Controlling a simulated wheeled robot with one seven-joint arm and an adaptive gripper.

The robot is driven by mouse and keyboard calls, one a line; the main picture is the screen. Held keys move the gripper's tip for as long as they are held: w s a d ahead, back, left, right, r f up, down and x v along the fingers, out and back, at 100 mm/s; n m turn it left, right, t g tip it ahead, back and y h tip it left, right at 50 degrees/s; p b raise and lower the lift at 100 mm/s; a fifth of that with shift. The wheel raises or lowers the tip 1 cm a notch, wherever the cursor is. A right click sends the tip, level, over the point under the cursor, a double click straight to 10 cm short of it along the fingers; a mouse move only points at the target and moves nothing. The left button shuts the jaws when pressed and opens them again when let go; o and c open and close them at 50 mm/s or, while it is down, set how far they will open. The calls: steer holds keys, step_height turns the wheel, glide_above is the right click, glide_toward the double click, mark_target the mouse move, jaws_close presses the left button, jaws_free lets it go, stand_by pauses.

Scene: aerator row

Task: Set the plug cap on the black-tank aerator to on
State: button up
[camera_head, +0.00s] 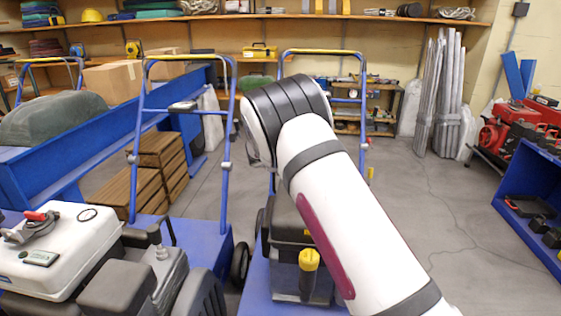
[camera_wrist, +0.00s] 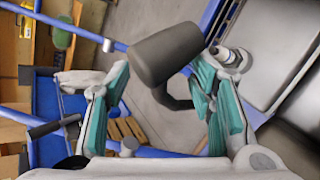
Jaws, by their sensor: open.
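A black tank (camera_head: 285,222) with a yellow-topped fitting (camera_head: 309,260) stands on the blue cart in the middle of the head view, partly hidden behind my white arm. My gripper is hidden there. In the wrist view my gripper (camera_wrist: 158,98) is open, its teal finger pads wide apart. A dark rounded cylinder (camera_wrist: 167,52) shows between and beyond the fingertips, with a dark curved piece below it; I see no clear grip on it. A silver fitting (camera_wrist: 233,59) sits beside the right finger. I cannot tell which part is the plug cap or how it is set.
A white tank (camera_head: 75,245) with a red-handled part (camera_head: 35,217) is on the left blue cart. Wooden crates (camera_head: 150,175) and red machines (camera_head: 515,120) stand farther back. The floor right of centre is clear.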

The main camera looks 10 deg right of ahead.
steer(key=v, duration=1.2)
